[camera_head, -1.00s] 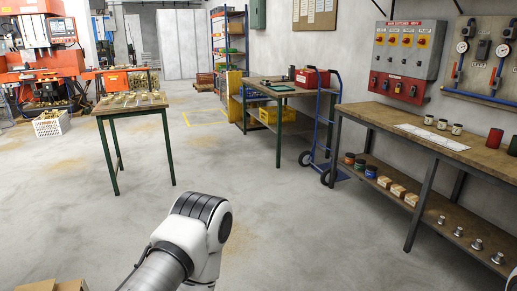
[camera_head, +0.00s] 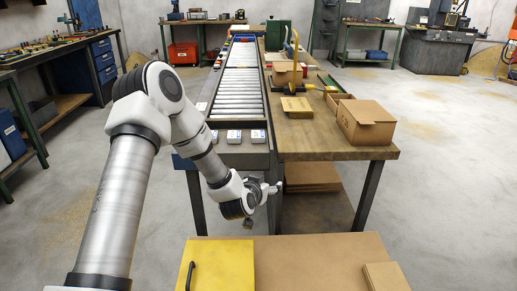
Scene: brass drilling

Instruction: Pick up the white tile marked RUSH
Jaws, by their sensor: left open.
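Several small white tiles lie side by side at the near end of the roller conveyor (camera_head: 239,90): a left tile (camera_head: 213,137), a middle tile (camera_head: 234,136) and a right tile (camera_head: 257,136). Their markings are too small to read, so I cannot tell which one says RUSH. My left arm reaches in from the left, in front of the conveyor. My left gripper (camera_head: 268,190) is open, small in view, below and in front of the conveyor's near end. It is apart from the tiles, and I see nothing in it. My right gripper is not in view.
Nearer stands a cardboard-coloured surface (camera_head: 320,260) with a yellow panel (camera_head: 218,265). A workbench (camera_head: 55,50) stands at left. Floor at right is clear.

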